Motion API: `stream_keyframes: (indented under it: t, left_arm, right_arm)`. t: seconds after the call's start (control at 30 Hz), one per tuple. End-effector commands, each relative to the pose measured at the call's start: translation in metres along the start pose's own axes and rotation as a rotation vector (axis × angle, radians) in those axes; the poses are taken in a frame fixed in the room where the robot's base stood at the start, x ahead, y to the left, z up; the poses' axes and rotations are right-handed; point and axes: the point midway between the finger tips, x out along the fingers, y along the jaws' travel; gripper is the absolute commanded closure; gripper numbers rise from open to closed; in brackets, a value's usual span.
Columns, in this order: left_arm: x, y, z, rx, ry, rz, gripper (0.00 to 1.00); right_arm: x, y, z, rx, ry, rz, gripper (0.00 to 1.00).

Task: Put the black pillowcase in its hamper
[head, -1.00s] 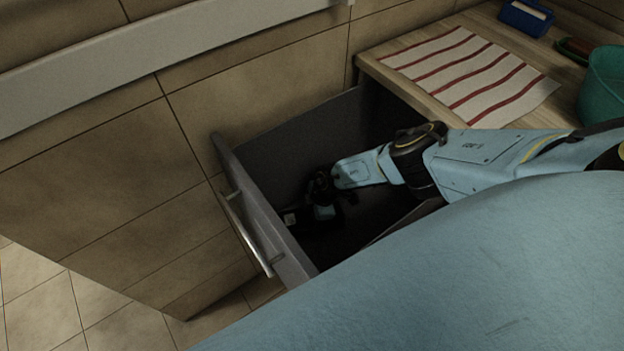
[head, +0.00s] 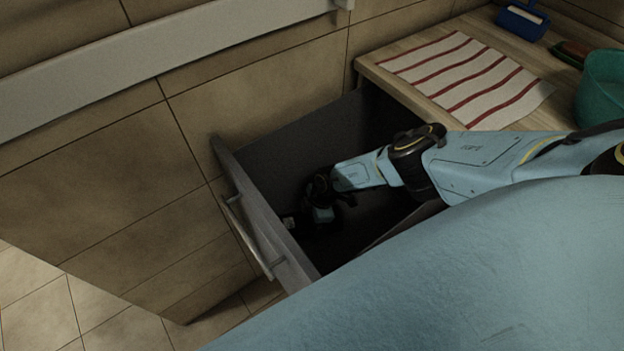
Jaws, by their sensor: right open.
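An open dark grey drawer (head: 275,158) under the counter looks like the hamper. My right arm reaches in from the right, and my right gripper (head: 300,222) is down inside the drawer near its front panel. The gripper is open; its fingertips are dim and hard to make out. I cannot make out the black pillowcase; the inside of the drawer is very dark. A small pale patch (head: 289,223) shows beside the gripper against the front panel. My left gripper is not in view.
The drawer's front panel has a metal bar handle (head: 250,240). On the wooden counter (head: 400,80) lie a red-striped cloth (head: 470,75), a blue holder (head: 522,22) and a green tub (head: 603,88). A pale rail (head: 170,58) runs along the tiled wall. My blue body fills the lower right.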

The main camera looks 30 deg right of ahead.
Motion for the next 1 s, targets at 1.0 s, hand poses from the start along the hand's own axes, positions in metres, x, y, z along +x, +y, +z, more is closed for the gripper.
stream_keyframes:
  t: [1.0]
  left_arm:
    - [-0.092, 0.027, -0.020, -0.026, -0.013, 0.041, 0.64]
  right_arm:
    - [-0.116, 0.001, -0.001, -0.001, 0.000, 0.001, 0.04]
